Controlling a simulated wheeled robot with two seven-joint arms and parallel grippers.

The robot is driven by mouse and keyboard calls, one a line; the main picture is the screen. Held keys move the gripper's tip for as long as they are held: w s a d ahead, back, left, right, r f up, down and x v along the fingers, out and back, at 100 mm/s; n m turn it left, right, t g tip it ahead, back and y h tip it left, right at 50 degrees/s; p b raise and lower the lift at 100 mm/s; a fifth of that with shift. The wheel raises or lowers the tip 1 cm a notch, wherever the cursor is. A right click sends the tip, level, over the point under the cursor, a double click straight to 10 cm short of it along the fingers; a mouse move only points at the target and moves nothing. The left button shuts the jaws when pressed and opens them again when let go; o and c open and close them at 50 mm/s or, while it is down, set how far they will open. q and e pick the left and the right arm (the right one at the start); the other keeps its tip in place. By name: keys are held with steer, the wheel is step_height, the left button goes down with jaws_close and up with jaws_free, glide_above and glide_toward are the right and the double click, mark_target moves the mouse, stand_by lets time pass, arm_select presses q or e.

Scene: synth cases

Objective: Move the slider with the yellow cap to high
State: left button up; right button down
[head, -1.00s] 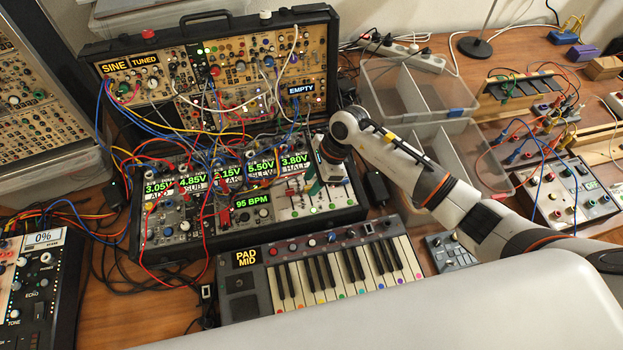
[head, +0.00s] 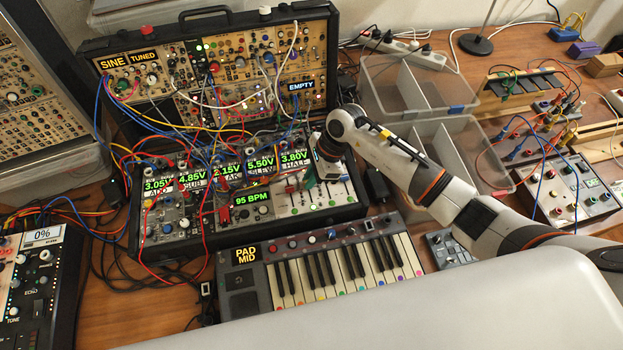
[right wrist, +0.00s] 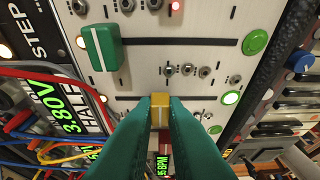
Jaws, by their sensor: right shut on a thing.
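The slider with the yellow cap (right wrist: 160,99) shows in the right wrist view, about midway along its dark slot (right wrist: 128,98). My right gripper (right wrist: 160,112) has its green fingers shut on this cap. In the head view my right gripper (head: 309,179) is low over the white slider panel (head: 330,196), and it hides the cap there. A neighbouring slider with a green cap (right wrist: 102,47) sits near the left end of its own slot in the wrist view. My left gripper is not in view.
Patch cables (head: 215,140) hang close to the left of my right gripper. A keyboard (head: 340,265) lies in front of the panel, and clear plastic bins (head: 425,95) stand to the right. In the wrist view a lit green button (right wrist: 231,97) is beyond the slot's right end.

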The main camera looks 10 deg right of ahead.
mark_target(302, 176)
steer(key=shift+w+f+b, duration=0.15)
steer(key=shift+w+b, duration=0.35)
steer(key=shift+w, duration=0.1)
steer(key=shift+w+f+b, duration=0.15)
steer(key=shift+w+b, duration=0.35)
steer(key=shift+w, duration=0.05)
steer(key=shift+w+r+b, duration=0.2)
steer(key=shift+w+b, duration=0.2)
steer(key=shift+w, duration=0.1)
steer(key=shift+r, duration=0.15)
steer(key=c, duration=1.4)
jaws_free()
steer(key=shift+c, duration=0.2)
steer(key=b+v, duration=0.2)
steer(key=v, duration=1)
steer(key=shift+b, duration=0.4)
